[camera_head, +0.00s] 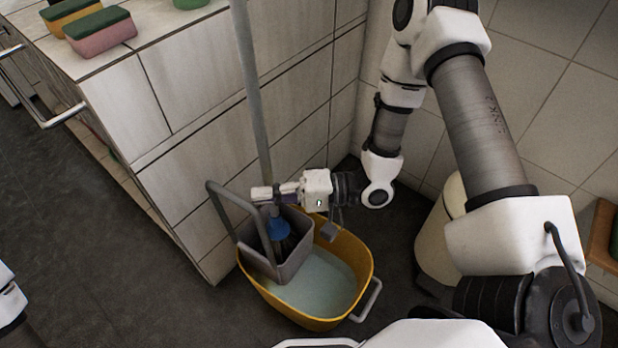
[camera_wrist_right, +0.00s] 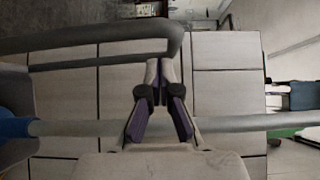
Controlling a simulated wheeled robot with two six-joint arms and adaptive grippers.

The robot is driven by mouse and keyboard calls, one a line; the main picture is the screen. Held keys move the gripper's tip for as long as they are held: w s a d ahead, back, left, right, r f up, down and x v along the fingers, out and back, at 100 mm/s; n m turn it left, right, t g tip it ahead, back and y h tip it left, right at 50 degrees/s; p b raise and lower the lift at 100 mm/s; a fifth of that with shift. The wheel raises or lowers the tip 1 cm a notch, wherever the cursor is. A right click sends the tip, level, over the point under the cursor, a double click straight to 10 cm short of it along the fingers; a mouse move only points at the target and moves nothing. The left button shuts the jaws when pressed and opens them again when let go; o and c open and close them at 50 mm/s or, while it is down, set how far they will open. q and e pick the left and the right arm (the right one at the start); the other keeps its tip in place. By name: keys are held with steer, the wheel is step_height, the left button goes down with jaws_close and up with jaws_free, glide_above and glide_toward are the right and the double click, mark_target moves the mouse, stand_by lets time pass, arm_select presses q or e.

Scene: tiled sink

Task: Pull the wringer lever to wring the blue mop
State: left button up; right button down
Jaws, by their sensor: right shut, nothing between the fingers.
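The yellow bucket (camera_head: 322,322) stands on the floor with a grey wringer (camera_head: 292,270) at its left side. The wringer's grey lever (camera_head: 221,208) rises on the left and bends over at its top; in the right wrist view the lever (camera_wrist_right: 90,40) crosses the upper left. The blue mop (camera_head: 278,229) sits in the wringer, its grey pole (camera_head: 250,90) leaning up. My right gripper (camera_head: 262,193) is shut and empty, above the wringer, close to the lever. In the right wrist view its fingertips (camera_wrist_right: 160,72) point toward the lever's bend; contact is unclear. My left gripper is not visible.
A tiled counter (camera_head: 190,90) with sponges (camera_head: 100,30) on top stands behind and left of the bucket. A cream container (camera_head: 437,240) stands to the right by the wall. Dark floor (camera_head: 130,270) is clear at the left. The bucket holds pale water (camera_head: 320,285).

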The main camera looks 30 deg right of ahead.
steer(key=p+v, duration=0.3)
steer(key=v, duration=0.4)
steer(key=shift+s, duration=0.4)
steer(key=shift+r, duration=0.15)
